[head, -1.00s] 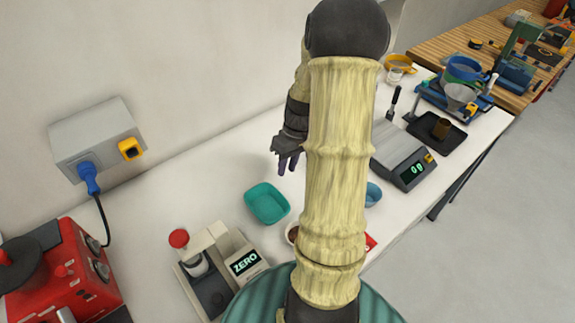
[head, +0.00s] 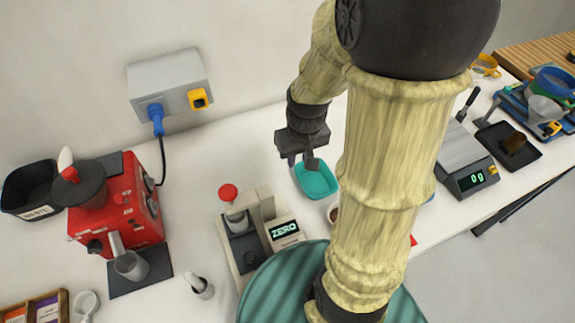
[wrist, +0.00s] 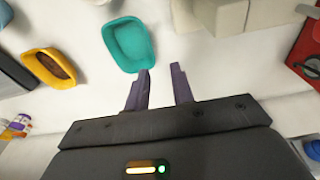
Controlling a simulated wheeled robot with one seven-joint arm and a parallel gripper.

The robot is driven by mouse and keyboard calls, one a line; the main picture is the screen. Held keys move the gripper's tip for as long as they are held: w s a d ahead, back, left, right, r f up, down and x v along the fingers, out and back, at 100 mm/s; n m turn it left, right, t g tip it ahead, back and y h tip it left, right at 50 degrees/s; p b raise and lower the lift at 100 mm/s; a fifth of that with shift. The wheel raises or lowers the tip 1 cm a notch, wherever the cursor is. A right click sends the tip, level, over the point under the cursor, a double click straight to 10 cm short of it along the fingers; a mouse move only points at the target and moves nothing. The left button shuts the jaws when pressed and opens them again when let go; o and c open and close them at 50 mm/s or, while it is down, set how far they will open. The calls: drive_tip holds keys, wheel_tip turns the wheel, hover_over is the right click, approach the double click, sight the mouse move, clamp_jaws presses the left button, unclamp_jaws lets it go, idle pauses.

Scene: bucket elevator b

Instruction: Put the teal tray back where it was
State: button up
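The teal tray (head: 318,181) is a shallow, empty, rounded tray on the white bench, behind the device with the ZERO display. My gripper (head: 302,163) is at the tray's far left edge in the head view, one finger covering part of it. In the wrist view the tray (wrist: 129,43) lies ahead and to the left of my open fingers (wrist: 161,70). Nothing is between the fingers. The left finger's tip overlaps the tray's near edge in the picture; I cannot tell whether they touch.
The ZERO device (head: 284,231) stands in front of the tray. A red machine (head: 117,210) is at left, and a grey scale (head: 468,166) at right. A yellow bowl with brown contents (wrist: 48,67) is left of the tray in the wrist view. Bench left of the tray is clear.

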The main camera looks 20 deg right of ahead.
drive_tip(key=shift+t, duration=0.5)
drive_tip(key=s+a, duration=0.1)
drive_tip(key=a, duration=0.1)
drive_tip(key=s+a+r, duration=0.1)
drive_tip(key=s+a, duration=0.1)
drive_tip(key=shift+a+r, duration=0.15)
drive_tip(key=shift+r, duration=0.05)
